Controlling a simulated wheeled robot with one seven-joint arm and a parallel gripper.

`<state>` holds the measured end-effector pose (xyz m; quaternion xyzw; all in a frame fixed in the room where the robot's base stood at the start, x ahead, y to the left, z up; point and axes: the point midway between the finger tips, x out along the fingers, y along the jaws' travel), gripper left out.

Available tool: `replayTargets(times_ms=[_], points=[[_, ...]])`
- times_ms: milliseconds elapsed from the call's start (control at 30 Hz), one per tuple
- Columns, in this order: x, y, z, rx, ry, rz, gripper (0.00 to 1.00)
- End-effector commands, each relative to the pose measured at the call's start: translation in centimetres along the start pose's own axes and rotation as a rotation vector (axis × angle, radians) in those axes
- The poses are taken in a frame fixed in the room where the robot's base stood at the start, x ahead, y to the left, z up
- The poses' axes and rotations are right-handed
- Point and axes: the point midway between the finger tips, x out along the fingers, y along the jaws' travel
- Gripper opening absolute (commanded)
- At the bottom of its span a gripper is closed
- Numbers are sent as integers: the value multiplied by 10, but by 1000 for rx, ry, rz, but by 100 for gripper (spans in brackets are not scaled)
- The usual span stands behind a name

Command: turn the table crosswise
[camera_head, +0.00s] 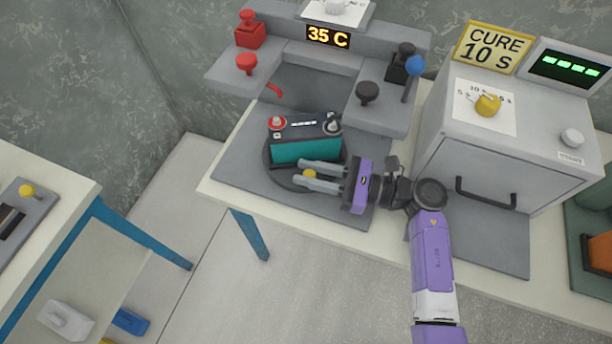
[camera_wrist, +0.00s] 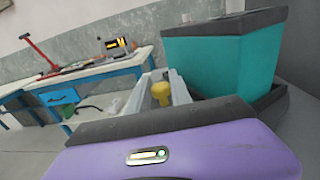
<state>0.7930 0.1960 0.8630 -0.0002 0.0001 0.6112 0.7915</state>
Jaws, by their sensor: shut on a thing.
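A round dark turntable (camera_head: 272,172) sits on the grey base plate of the test station. A teal battery (camera_head: 306,151) with a black top stands upright on it. The battery has a red terminal at its left and a grey one at its right. A small yellow knob (camera_head: 310,174) is at the turntable's front edge. My gripper (camera_head: 318,177) comes in from the right, its fingers closed around the yellow knob, in front of the battery. In the wrist view the yellow knob (camera_wrist: 161,93) shows between the fingers, and the teal battery (camera_wrist: 215,68) stands close at the right.
Red knobs (camera_head: 246,62) stand on the station's left arm, and black and blue ones (camera_head: 367,92) on the right. The grey cure oven (camera_head: 510,150) with a handle stands at the right. Another table (camera_head: 60,185) is at the left, across a floor gap.

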Motion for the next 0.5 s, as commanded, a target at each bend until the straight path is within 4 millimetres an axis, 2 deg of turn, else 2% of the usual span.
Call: replayTargets(times_ms=[500], points=[[-2, 0, 0, 2, -1, 42, 0]])
